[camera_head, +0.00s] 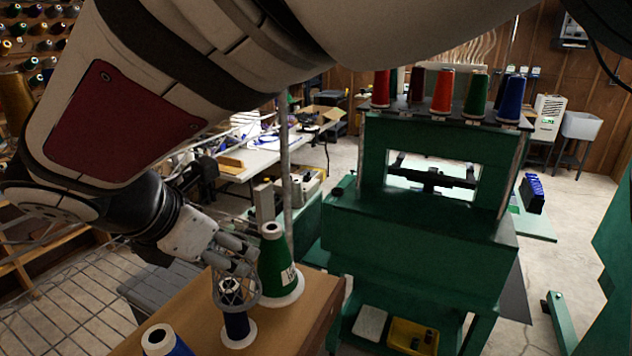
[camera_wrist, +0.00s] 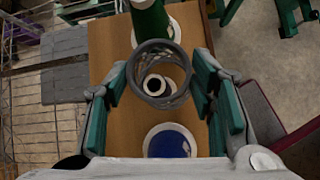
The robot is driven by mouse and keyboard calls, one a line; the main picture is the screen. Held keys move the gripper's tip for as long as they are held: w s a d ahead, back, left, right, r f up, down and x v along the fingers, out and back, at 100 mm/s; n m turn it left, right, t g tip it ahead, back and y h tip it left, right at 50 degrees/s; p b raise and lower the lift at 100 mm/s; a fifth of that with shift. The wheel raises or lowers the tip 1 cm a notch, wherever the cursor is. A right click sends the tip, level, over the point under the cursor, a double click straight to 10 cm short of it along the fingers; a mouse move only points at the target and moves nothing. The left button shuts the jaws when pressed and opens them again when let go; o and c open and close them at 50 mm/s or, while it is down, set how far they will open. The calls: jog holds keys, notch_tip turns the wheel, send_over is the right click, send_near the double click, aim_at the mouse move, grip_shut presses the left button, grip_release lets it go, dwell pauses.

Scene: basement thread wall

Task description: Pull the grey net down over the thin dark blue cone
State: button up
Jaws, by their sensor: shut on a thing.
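The thin dark blue cone (camera_head: 238,326) stands upright on a white base on the wooden table top. The grey net (camera_head: 222,294) is an open mesh tube with a thick rim. In the head view its lower part overlaps the upper part of the cone and appears to surround it; the lower cone is bare. My gripper (camera_head: 240,258) is shut on the net's rim, above the cone. In the wrist view the net's rim (camera_wrist: 160,45) lies between my fingers (camera_wrist: 159,88), and the cone's pale top (camera_wrist: 155,85) shows through the ring, slightly below its centre.
A green cone (camera_head: 274,262) stands close behind and right of the dark blue one. A wider blue cone (camera_head: 166,342) stands at the front left of the wooden table (camera_head: 300,325). A green machine (camera_head: 420,240) stands to the right. Wire mesh (camera_head: 70,300) lies left.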

aim_at(218, 290)
jog(key=shift+f+b, duration=0.75)
jog(key=shift+f, duration=1.4)
jog(key=shift+w+a, duration=0.2)
jog(key=shift+a, duration=0.4)
jog(key=shift+f+b, duration=1.3)
jog(key=shift+f, duration=1.55)
jog(key=o, duration=1.1)
jog(key=shift+r, duration=0.15)
